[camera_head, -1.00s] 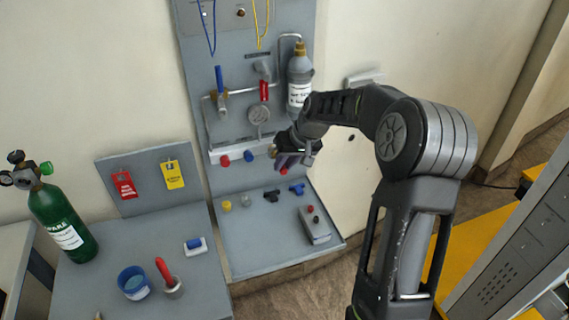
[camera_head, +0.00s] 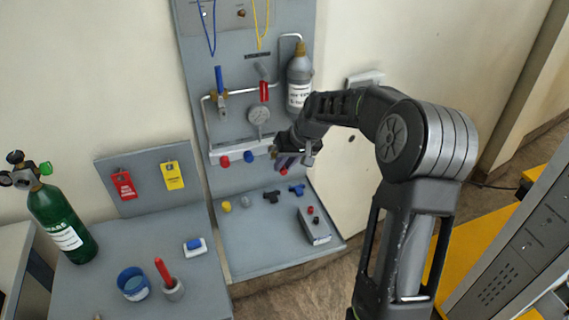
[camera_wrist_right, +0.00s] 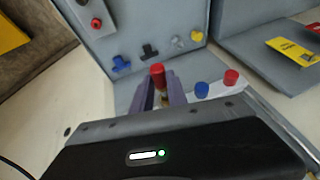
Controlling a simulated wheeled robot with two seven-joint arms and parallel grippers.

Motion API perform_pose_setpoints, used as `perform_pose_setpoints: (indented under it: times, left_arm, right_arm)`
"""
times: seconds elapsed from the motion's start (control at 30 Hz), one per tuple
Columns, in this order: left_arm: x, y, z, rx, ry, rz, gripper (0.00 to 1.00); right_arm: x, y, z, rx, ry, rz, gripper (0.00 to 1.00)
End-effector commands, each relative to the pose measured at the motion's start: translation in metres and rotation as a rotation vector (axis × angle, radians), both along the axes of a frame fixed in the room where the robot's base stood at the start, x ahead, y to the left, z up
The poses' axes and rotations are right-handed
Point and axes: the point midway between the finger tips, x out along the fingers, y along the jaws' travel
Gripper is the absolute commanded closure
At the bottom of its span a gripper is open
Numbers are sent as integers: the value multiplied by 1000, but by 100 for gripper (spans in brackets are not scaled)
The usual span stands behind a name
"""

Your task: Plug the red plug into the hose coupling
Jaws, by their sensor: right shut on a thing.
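My right gripper (camera_head: 288,162) is at the right end of the white rail (camera_head: 228,156) on the grey panel. It is shut on a red plug (camera_head: 284,171), whose red end shows below the fingers. In the right wrist view the red plug (camera_wrist_right: 158,74) stands between the two purple-grey fingers. A small brass-coloured part (camera_head: 273,153) shows at the rail's end beside the gripper; I cannot tell whether it is the hose coupling. Whether the plug touches anything is hidden by the hand. My left gripper is not in view.
A red plug (camera_head: 225,161) and a blue plug (camera_head: 248,156) sit on the rail. Small fittings and a grey box (camera_head: 314,225) lie on the lower shelf (camera_head: 255,250). A gauge (camera_head: 259,115) and a labelled bottle (camera_head: 299,80) are above. A green cylinder (camera_head: 63,225) stands left.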

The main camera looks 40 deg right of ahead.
Motion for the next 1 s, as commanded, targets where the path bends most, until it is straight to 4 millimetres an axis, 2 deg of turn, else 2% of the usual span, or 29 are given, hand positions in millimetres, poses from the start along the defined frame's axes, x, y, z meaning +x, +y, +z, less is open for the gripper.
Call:
perform_pose_setpoints:
  times: [1.0]
  left_arm:
    - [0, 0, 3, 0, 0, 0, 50]
  right_arm:
    - [19, -6, 0, 0, 0, 0, 100]
